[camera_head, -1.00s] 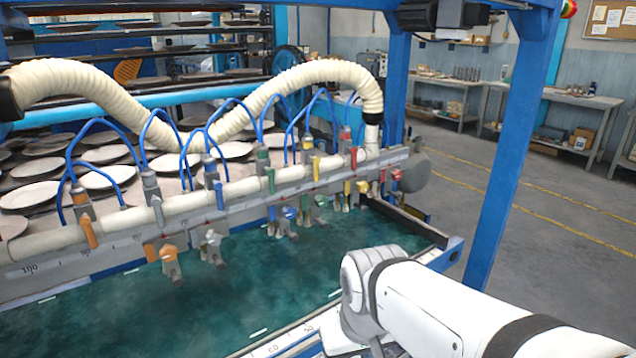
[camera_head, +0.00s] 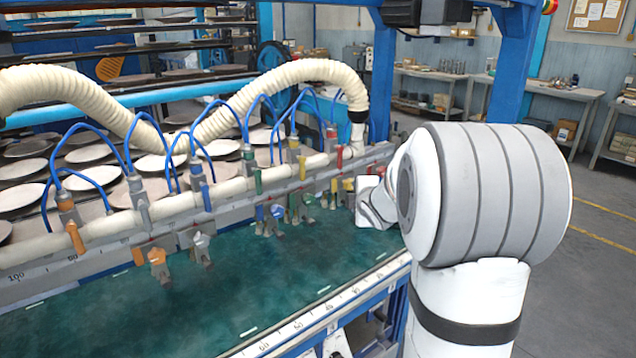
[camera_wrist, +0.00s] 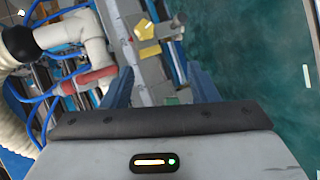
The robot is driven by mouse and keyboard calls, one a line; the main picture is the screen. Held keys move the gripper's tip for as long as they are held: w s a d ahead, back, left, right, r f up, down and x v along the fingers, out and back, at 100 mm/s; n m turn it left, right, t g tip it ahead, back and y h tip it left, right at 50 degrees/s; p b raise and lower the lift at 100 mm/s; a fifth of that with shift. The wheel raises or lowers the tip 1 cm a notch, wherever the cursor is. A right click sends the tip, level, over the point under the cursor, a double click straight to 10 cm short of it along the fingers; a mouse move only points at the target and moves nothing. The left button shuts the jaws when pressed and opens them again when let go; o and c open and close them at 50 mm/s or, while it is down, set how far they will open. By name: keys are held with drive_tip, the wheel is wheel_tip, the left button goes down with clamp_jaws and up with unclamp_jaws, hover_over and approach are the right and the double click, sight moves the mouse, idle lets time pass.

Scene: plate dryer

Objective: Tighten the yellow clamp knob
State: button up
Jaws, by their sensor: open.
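The yellow clamp knob (camera_wrist: 144,29) shows at the top centre of the wrist view, beyond my fingertips. In the head view a small yellow knob (camera_head: 348,185) sits at the right end of the rail, just left of my wrist. My gripper (camera_wrist: 160,76) is open, with its two blue fingers apart and nothing held between them. The knob lies ahead of the gap and looks clear of both fingers. In the head view the gripper's fingers cannot be made out beside the wrist and rail.
A red valve handle (camera_wrist: 90,80) on a white pipe fitting lies close to the left finger. Orange (camera_head: 158,257), grey (camera_head: 201,243) and blue (camera_head: 276,213) clamp knobs hang along the rail (camera_head: 110,258). The green surface (camera_head: 250,290) below is open.

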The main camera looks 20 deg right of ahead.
sight(351, 186)
drive_tip(key=w+d+f+n+t+y+p, duration=0.1)
drive_tip(key=w+d+f+n+t+y, duration=0.2)
drive_tip(key=n, duration=0.5)
drive_tip(key=w+d+f+n+t+y, duration=0.1)
drive_tip(key=w+d+n+y, duration=0.35)
drive_tip(key=n, duration=0.35)
drive_tip(key=shift+y, duration=0.45)
drive_tip(key=x, duration=0.2)
drive_tip(key=p+x, duration=0.1)
drive_tip(key=x, duration=0.1)
drive_tip(key=p+x, duration=0.1)
drive_tip(key=x, duration=0.2)
drive_tip(key=shift+s+a+f, duration=0.1)
drive_tip(key=shift+a+f, duration=0.05)
drive_tip(key=shift+a, duration=0.15)
drive_tip(key=shift+c, duration=0.2)
drive_tip(key=c, duration=0.9)
